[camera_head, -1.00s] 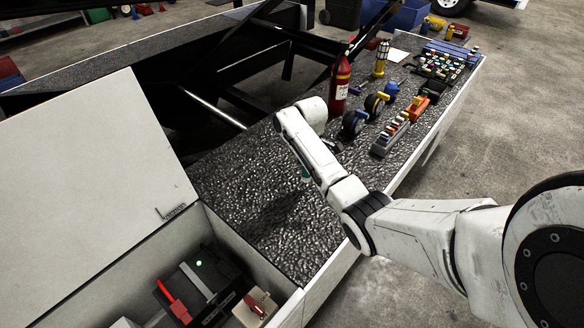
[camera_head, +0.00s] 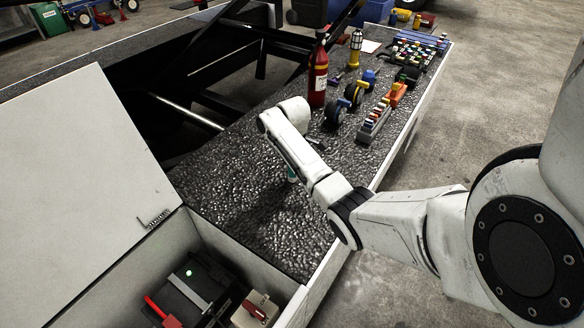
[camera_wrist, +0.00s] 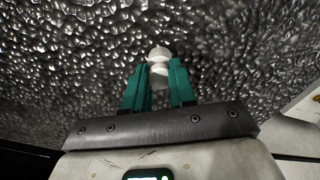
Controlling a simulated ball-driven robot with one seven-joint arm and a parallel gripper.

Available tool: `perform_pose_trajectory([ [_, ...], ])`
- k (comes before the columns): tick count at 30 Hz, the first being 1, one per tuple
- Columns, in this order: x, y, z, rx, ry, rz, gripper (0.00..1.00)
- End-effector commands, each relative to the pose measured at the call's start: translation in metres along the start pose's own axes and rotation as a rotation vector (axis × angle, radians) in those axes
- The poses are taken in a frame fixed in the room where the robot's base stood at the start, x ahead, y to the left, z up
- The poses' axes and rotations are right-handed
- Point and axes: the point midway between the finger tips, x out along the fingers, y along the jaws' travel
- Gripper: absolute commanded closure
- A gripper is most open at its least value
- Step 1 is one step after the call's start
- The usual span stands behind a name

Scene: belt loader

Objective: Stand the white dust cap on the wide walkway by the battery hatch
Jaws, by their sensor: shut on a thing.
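The white dust cap (camera_wrist: 158,58) shows in the wrist view between the green fingertips of my gripper (camera_wrist: 160,82). The gripper is shut on it, and its rounded end sticks out past the fingers. The dark textured walkway (camera_head: 235,185) lies under it; I cannot tell whether the cap touches it. In the head view my arm hides the cap, and only a little green of the gripper shows. The battery hatch (camera_head: 75,150) stands open at the left, its white lid raised. The battery (camera_head: 190,285) with a green light sits in the compartment below.
The walkway near the hatch is bare. Its white outer edge (camera_head: 330,272) drops to the floor.

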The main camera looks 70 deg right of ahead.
Motion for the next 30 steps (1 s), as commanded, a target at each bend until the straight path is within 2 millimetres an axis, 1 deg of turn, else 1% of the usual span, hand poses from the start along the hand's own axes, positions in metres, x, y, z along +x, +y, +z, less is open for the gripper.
perform_pose_trajectory([
  [1,0.001,0.000,0.000,0.000,0.000,0.000,0.72],
  [8,0.001,0.000,0.000,0.000,0.000,0.000,0.50],
  [15,0.000,0.000,0.000,0.000,0.000,0.000,0.49],
  [19,-0.006,0.000,-0.001,0.000,0.001,0.001,0.49],
  [23,-0.024,0.001,-0.001,0.000,0.003,0.003,0.49],
  [30,-0.076,0.001,-0.002,-0.002,0.004,0.005,0.49],
])
